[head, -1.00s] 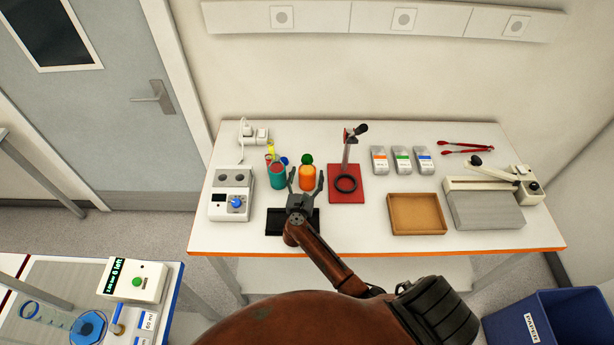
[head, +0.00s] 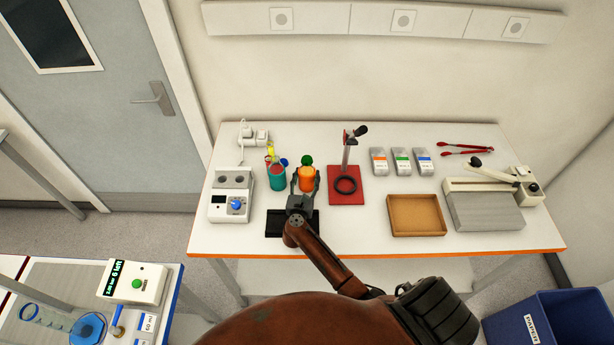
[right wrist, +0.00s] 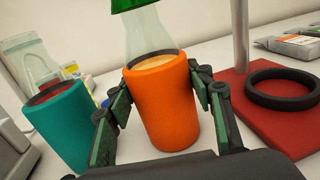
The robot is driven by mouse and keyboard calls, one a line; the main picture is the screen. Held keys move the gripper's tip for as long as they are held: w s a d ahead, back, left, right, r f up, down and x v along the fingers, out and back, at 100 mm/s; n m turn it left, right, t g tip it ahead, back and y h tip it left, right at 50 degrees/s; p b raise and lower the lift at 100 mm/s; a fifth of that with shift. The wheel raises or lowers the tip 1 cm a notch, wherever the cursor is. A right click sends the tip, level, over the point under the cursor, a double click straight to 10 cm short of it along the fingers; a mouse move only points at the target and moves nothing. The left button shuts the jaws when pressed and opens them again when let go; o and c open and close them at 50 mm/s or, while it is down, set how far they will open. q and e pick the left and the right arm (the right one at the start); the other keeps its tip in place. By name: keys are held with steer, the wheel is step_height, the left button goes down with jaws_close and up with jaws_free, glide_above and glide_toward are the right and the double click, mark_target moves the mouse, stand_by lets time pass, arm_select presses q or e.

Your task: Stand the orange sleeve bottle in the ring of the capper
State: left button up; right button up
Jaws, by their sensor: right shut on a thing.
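The orange sleeve bottle (head: 307,180) stands upright on the table, with a clear neck and a green top. It also fills the middle of the right wrist view (right wrist: 162,105). My right gripper (head: 306,190) is shut on its orange sleeve, one finger on each side. The capper's red base (head: 345,198) is just to the right of the bottle, with a black ring (head: 345,185) on it and a post behind. The ring is empty and also shows in the right wrist view (right wrist: 283,90). My left gripper is not in view.
A teal sleeve bottle (head: 277,178) stands close on the left. A black tray (head: 275,222) lies under my right wrist. A grey device with a blue knob (head: 236,204), a cork-coloured tray (head: 416,215) and several labelled packs (head: 401,162) are farther off.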

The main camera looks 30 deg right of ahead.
mark_target(306, 173)
steer(key=shift+r+p, duration=1.55)
steer(key=shift+r, duration=0.55)
steer(key=s+d+r+p, duration=0.1)
steer(key=s+d+p, duration=0.2)
steer(key=s, duration=0.7)
steer(key=s+d+r+p, duration=0.1)
steer(key=s+d+p, duration=0.2)
steer(key=s, duration=0.7)
steer(key=f+b+x, duration=0.1)
steer(key=x, duration=0.5)
steer(key=w+a+f+b+x, duration=0.1)
steer(key=b+x, duration=0.1)
steer(key=x, duration=0.5)
steer(key=shift+w+a, duration=0.2)
steer(key=shift+a, duration=0.1)
steer(key=shift+f+b, duration=1)
steer(key=shift+f, duration=0.2)
